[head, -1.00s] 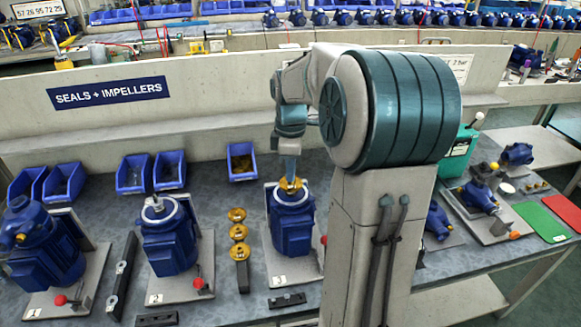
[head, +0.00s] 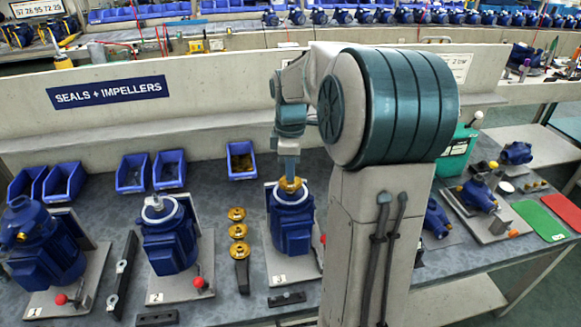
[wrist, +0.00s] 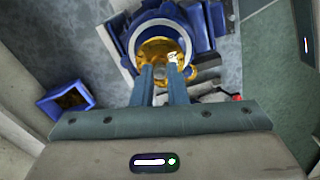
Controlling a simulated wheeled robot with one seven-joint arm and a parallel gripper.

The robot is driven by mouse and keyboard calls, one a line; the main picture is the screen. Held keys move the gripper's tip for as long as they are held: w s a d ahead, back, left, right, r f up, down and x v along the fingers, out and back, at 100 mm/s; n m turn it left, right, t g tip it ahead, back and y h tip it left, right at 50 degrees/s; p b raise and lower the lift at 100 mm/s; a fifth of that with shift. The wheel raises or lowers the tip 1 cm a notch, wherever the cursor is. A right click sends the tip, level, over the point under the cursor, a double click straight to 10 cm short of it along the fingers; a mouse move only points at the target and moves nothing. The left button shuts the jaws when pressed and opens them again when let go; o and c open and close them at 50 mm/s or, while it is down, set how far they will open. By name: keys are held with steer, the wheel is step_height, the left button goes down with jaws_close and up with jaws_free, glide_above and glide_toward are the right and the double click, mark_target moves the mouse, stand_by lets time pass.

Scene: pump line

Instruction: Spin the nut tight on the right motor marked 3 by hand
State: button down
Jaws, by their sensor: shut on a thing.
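The right motor marked 3 (head: 292,231) is blue and stands upright on a grey plate with a "3" label. A brass impeller (head: 291,186) sits on its top; it also shows in the wrist view (wrist: 155,46), inside the motor's pale ring. My gripper (head: 290,175) points down onto the centre of the impeller. In the wrist view, its two blue fingers (wrist: 161,72) reach over the brass, shut on the nut with a narrow gap between them. The nut is mostly hidden by the fingertips, and its thread is not visible. A small bright piece shows at the right fingertip.
Motor 2 (head: 168,236) and another blue motor (head: 43,245) stand to the left. A blue bin (head: 241,161) stands behind.

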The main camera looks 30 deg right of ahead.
steer(key=shift+f, duration=0.2)
steer(key=shift+c, duration=1.2)
jaws_free()
steer(key=shift+r, duration=0.1)
step_height(320, 180, up, 9)
steer(key=p, duration=0.8)
